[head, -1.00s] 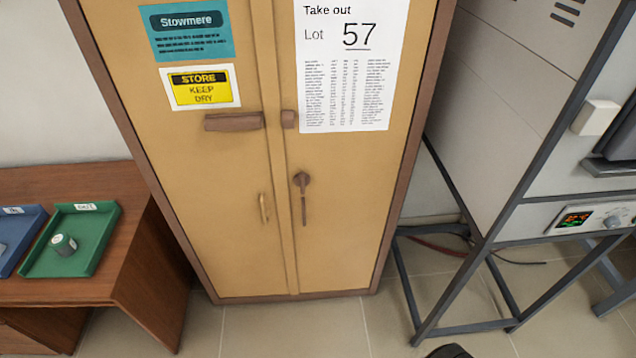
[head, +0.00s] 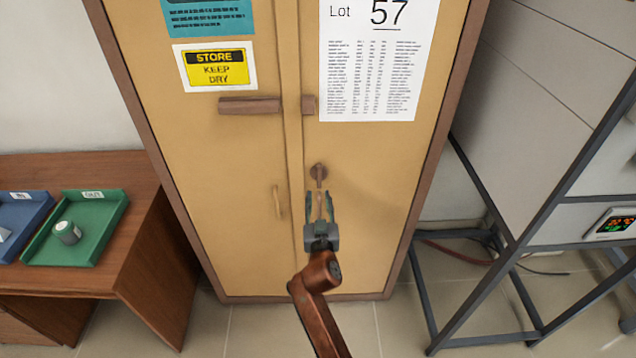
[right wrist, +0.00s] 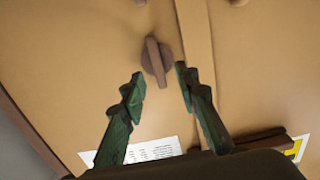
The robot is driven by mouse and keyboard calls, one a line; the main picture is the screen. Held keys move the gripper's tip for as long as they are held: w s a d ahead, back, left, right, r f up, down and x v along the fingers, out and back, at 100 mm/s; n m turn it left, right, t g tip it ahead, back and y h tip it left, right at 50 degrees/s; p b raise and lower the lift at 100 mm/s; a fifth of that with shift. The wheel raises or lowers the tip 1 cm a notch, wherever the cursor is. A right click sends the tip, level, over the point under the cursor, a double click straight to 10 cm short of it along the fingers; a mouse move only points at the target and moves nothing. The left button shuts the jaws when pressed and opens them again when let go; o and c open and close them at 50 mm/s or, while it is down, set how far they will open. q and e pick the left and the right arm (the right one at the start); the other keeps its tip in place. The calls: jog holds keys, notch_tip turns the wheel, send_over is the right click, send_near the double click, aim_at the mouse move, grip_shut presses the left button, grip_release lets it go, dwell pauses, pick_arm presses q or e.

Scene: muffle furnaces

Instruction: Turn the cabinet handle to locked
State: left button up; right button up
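The tan cabinet (head: 240,160) stands upright with its two doors closed. Its brown turning handle (head: 318,172) is on the right door, a round plate with a narrow lever that hangs down. My right gripper (head: 319,194) is in front of the lever's lower part and partly hides it. In the right wrist view the handle (right wrist: 157,60) lies just beyond and between the green fingertips. The right gripper (right wrist: 160,80) is open, one finger to each side of the lever, and shows no clear contact. My left gripper is not in view.
A brown latch bar (head: 250,105) crosses the left door, with a slim pull (head: 278,202) below. A wooden desk (head: 140,250) with a green tray (head: 112,216) and a blue tray (head: 25,212) stands left. A dark metal frame (head: 490,300) stands right.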

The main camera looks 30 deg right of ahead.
aim_at(319, 177)
jog(key=x, duration=0.3)
jog(key=r+x, duration=0.1)
jog(key=x, duration=0.2)
jog(key=shift+d+r, duration=0.2)
jog(key=shift+d, duration=0.05)
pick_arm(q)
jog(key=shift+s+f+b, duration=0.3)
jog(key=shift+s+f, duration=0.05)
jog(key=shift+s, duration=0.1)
pick_arm(e)
jog(key=shift+w+d, duration=0.4)
jog(key=shift+w, duration=0.15)
jog(key=shift+c, duration=0.3)
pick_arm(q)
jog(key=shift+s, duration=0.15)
pick_arm(e)
grip_shut()
